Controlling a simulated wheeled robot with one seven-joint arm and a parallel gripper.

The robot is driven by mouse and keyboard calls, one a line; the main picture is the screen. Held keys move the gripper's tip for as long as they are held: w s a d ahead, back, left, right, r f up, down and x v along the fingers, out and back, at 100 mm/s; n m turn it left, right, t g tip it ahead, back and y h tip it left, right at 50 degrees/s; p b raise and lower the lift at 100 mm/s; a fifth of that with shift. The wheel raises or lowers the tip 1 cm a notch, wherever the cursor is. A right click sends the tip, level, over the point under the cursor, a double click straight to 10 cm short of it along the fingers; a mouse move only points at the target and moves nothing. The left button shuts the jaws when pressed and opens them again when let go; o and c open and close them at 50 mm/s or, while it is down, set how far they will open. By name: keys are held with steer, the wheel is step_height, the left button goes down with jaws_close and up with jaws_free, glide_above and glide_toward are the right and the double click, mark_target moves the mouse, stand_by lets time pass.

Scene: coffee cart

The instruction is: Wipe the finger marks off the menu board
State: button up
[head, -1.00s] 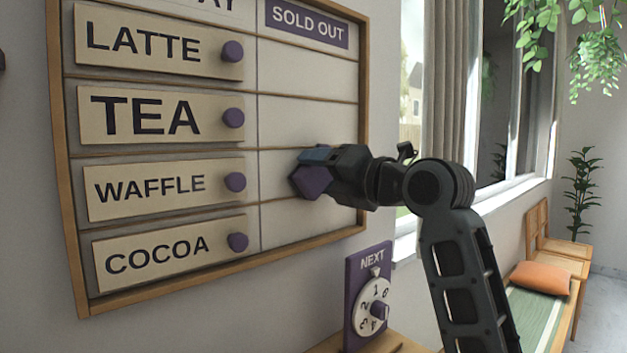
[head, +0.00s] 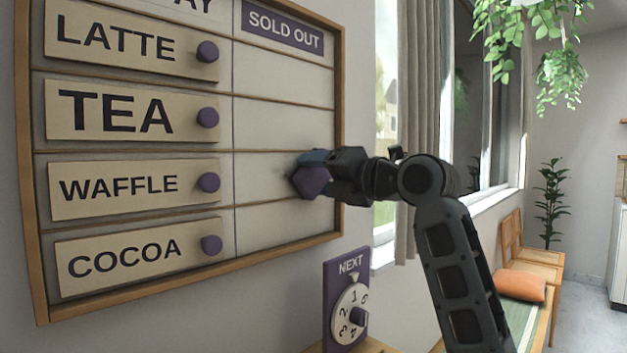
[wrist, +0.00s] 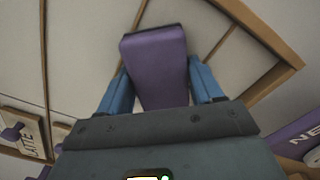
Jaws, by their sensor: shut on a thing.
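The menu board (head: 285,228) hangs on the wall, wood-framed, with LATTE, TEA, WAFFLE and COCOA plaques in its left column and a SOLD OUT header over the right. My gripper (head: 316,168), with blue fingers, is shut on a purple block-shaped wiper (head: 311,182). The wiper is at the right column, in the WAFFLE row near the right frame; I cannot tell whether it touches the surface. A faint dark patch (head: 282,170) shows just left of it, either a mark or a shadow. In the wrist view the wiper (wrist: 158,65) sits between both fingers.
A purple NEXT dial (head: 350,305) stands below the board's right corner. A window with a curtain (head: 418,110) is to the right. A bench with an orange cushion (head: 520,285) and a chair stand farther right. Plants hang above.

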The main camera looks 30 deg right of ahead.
mark_target(268, 177)
steer(key=shift+w+d+b, duration=0.15)
steer(key=shift+d+b, duration=0.1)
steer(key=shift+d, duration=0.3)
steer(key=shift+w+d+b, duration=0.15)
steer(key=shift+d+b, duration=0.1)
steer(key=shift+d, duration=0.3)
steer(key=shift+w+b, duration=0.1)
steer(key=shift+b, duration=0.25)
steer(key=shift+s+a+b, duration=0.2)
steer(key=shift+s+a, duration=0.25)
steer(key=shift+a, duration=0.75)
steer(key=shift+s+a+b, duration=0.15)
steer(key=shift+s+a, duration=0.25)
steer(key=shift+a, duration=0.8)
steer(key=shift+s+a+b, duration=0.2)
steer(key=shift+s+a, duration=0.25)
steer(key=shift+a, duration=0.75)
steer(key=shift+s+a, duration=0.25)
steer(key=shift+a, duration=0.7)
steer(key=shift+s+a, duration=0.2)
steer(key=shift+a, duration=0.75)
